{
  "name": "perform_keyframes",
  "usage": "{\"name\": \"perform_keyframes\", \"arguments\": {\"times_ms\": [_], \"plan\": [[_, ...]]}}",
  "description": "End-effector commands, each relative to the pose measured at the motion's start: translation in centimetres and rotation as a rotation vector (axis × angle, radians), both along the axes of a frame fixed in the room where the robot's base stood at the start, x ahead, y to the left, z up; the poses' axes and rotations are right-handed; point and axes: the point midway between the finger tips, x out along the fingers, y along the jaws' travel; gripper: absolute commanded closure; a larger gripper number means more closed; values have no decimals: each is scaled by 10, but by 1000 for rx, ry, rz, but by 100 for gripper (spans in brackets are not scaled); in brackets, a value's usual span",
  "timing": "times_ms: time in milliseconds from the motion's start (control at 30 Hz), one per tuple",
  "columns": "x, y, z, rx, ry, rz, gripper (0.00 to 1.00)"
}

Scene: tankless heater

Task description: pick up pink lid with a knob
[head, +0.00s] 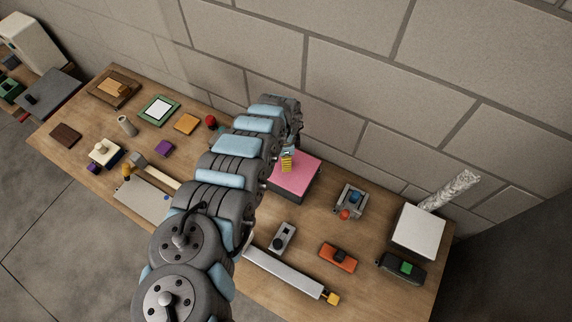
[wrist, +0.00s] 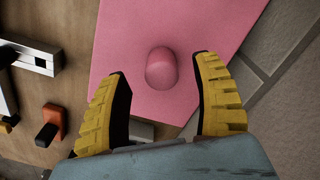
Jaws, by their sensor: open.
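The pink lid (wrist: 128,88) is a flat pink plate with a rounded pink knob (wrist: 161,68) standing up from it in the wrist view. In the head view the lid (head: 299,177) tops a dark box at the back middle of the table, partly hidden by my arm. My gripper (wrist: 163,82) is open, with its yellow ribbed fingers apart over the lid. In the head view only a bit of my gripper (head: 287,160) shows, and the knob is hidden.
The wooden table (head: 205,150) stands along a block wall (head: 350,80), close behind the lid. To its right are a grey block with blue and red parts (head: 350,201) and a white box (head: 417,231). A long metal bar (head: 285,270) lies near the front edge.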

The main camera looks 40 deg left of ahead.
Motion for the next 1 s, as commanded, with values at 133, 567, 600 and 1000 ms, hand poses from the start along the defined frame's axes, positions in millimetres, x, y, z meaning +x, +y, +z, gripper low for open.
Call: {"name": "perform_keyframes", "arguments": {"times_ms": [133,567,600,1000], "plan": [[2,0,-9,1,-6,1,34],[0,1,-26,1,-1,1,34],[0,1,-26,1,-1,1,34],[0,1,-26,2,-1,1,95]]}}
